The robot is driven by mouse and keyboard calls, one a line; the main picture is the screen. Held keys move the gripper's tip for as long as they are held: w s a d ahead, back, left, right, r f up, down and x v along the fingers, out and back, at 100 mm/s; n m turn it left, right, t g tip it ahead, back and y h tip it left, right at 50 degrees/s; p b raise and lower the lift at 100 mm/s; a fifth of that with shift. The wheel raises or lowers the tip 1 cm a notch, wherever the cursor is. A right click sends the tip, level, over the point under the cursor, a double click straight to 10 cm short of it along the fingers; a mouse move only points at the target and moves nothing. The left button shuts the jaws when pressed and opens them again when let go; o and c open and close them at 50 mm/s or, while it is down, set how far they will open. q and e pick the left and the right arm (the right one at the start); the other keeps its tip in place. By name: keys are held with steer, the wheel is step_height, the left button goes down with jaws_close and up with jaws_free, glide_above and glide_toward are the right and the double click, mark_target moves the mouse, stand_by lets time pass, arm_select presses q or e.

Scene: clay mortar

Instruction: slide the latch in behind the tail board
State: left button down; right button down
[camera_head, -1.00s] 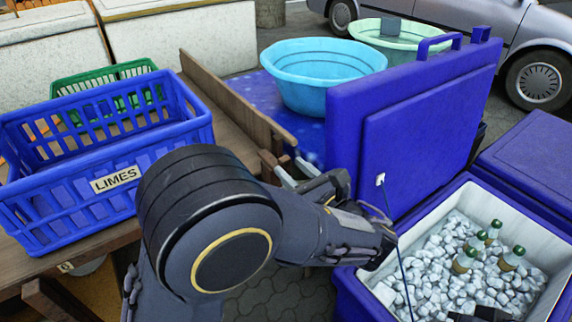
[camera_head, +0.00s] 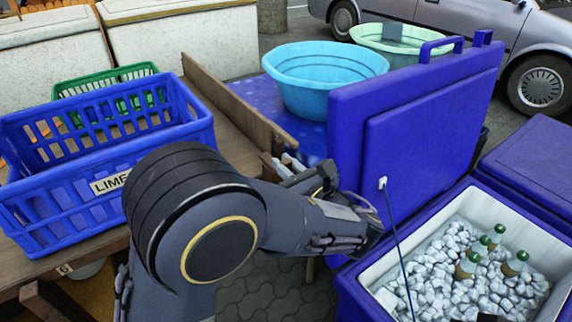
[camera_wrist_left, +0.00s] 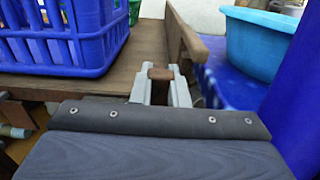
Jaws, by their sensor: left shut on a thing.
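The tail board (camera_head: 237,112) is a long brown plank standing on edge along the right side of the wooden table; it also shows in the wrist view (camera_wrist_left: 187,45). The latch (camera_wrist_left: 160,73) is a small brown wooden block close to the near end of the board. My left gripper (camera_wrist_left: 160,88) is shut on it, with one pale finger on each side. In the head view my left gripper (camera_head: 288,163) is at the board's near end, and my wrist partly hides the latch. I cannot tell whether the latch touches the board.
A blue crate marked LIMES (camera_head: 105,215) stands on the table, with a green basket (camera_head: 105,80) behind it. A light blue basin (camera_head: 322,85) is beyond the board. The raised blue cooler lid (camera_head: 430,130) stands close to my left arm's right side, above ice and bottles.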

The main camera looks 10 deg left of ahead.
arm_select(q)
steer(key=shift+w, duration=0.1)
steer(key=p+x, duration=0.1)
steer(key=x, duration=0.2)
steer(key=shift+w+a+r+p, duration=0.1)
steer(key=shift+w+a+p, duration=0.1)
steer(key=shift+a+p, duration=0.15)
steer(key=shift+w+a, duration=0.1)
steer(key=shift+w, duration=0.05)
steer(key=c, duration=1.8)
jaws_free()
steer(key=o, duration=0.4)
steer(key=p+v, duration=0.1)
steer(key=v, duration=0.7)
